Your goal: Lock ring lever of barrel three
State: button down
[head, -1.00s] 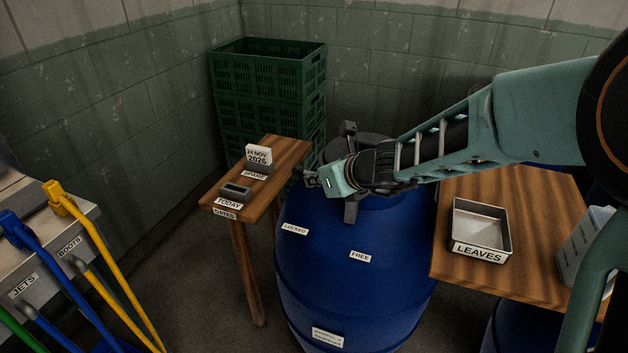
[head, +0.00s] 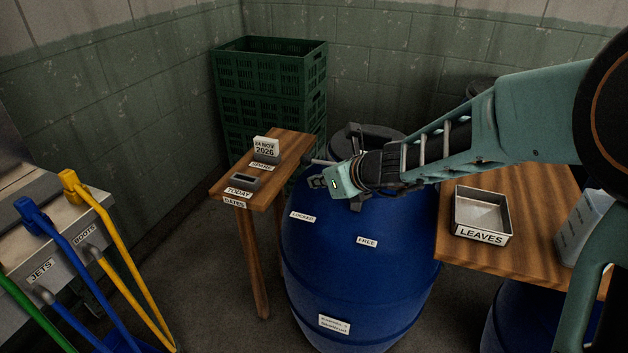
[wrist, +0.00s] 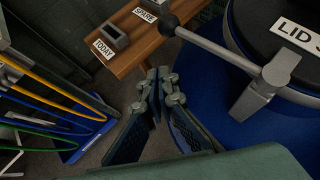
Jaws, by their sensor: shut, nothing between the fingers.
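The blue barrel (head: 350,280) stands in the middle of the head view, with a LOCKED label (head: 302,217) on its left and a FREE label (head: 367,241) to the right. In the wrist view, the ring lever (wrist: 222,52) is a grey rod with a black knob (wrist: 168,25), reaching out from a metal clamp (wrist: 262,85) past the barrel's rim. In the head view the lever (head: 322,162) points left, toward the small table. My gripper (head: 316,182) is shut and empty, beside and apart from the lever. It also shows in the wrist view (wrist: 158,75). My arm hides part of the lid.
A table (head: 480,264) with a LEAVES tray (head: 465,227) is on the right. Yellow and blue handles stand at the left.

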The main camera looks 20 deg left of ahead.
jog(key=s+d+r+p, duration=0.1)
jog(key=s+r+p, duration=0.1)
jog(key=s+r, duration=0.4)
jog(key=shift+s, duration=0.95)
jog(key=shift+d, duration=0.1)
